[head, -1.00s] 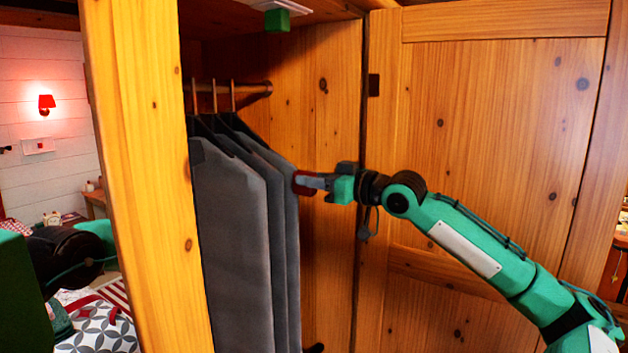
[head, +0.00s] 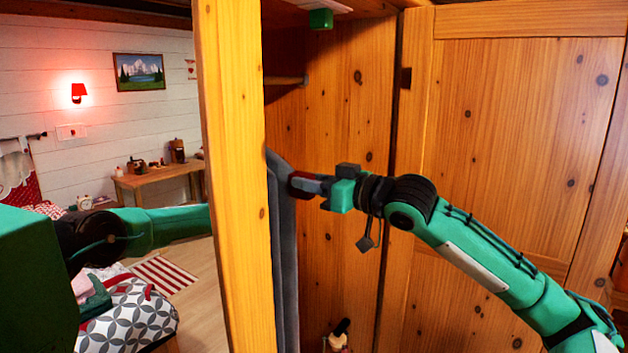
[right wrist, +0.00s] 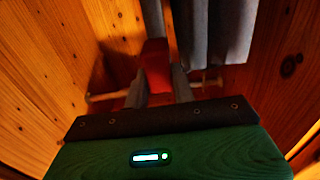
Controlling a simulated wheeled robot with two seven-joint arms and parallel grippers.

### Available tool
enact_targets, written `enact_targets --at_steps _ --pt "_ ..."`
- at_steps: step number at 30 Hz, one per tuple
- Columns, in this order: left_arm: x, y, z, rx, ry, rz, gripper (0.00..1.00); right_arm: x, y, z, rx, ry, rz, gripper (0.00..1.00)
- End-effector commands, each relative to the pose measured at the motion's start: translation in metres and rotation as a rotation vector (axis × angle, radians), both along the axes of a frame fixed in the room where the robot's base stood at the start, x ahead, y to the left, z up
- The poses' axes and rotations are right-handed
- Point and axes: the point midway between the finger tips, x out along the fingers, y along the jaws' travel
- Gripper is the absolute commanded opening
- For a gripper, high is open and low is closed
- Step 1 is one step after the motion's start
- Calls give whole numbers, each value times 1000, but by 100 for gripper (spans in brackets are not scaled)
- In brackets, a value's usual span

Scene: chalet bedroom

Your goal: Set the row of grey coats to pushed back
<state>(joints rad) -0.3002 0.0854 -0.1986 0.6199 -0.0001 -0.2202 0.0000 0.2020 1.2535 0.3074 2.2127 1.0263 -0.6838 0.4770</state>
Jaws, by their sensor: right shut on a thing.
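The row of grey coats (head: 286,265) hangs inside the wooden wardrobe. In the head view only a narrow strip of its right edge shows; the front post hides the rest and the hangers. My right gripper (head: 304,184) reaches in from the right, shut on a red piece at the coats' edge. The right wrist view shows this red piece (right wrist: 155,62) between the grey fingers, with grey cloth of the coats (right wrist: 217,30) beside and beyond it. My left arm comes in from the left and runs behind the post; its gripper is not visible.
The wardrobe's front post (head: 235,180) stands between my arms. The hanging rail (head: 286,80) shows bare at its right end. The open wooden door (head: 520,150) is behind my right arm. Small items (head: 338,335) sit low inside. A bed (head: 130,310) and desk (head: 160,180) are left.

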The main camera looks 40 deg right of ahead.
Motion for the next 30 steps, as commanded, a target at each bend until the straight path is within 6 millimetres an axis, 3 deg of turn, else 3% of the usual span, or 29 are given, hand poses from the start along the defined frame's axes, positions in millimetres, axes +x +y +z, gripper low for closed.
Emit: enact_targets --at_steps 8,9,12,23,30 --pt "0 -14 -1 -16 0 2 36 0 3 -2 3 4 7 0" --pt "0 -14 -1 -15 0 2 36 0 3 -2 3 4 7 33" --pt "0 -11 -1 -12 0 1 36 0 2 -2 2 3 6 47" --pt "0 -4 -4 -4 0 -1 36 -3 0 -3 1 2 3 47" --pt "0 -4 -21 -4 -1 0 36 -21 -5 -6 3 3 2 47"
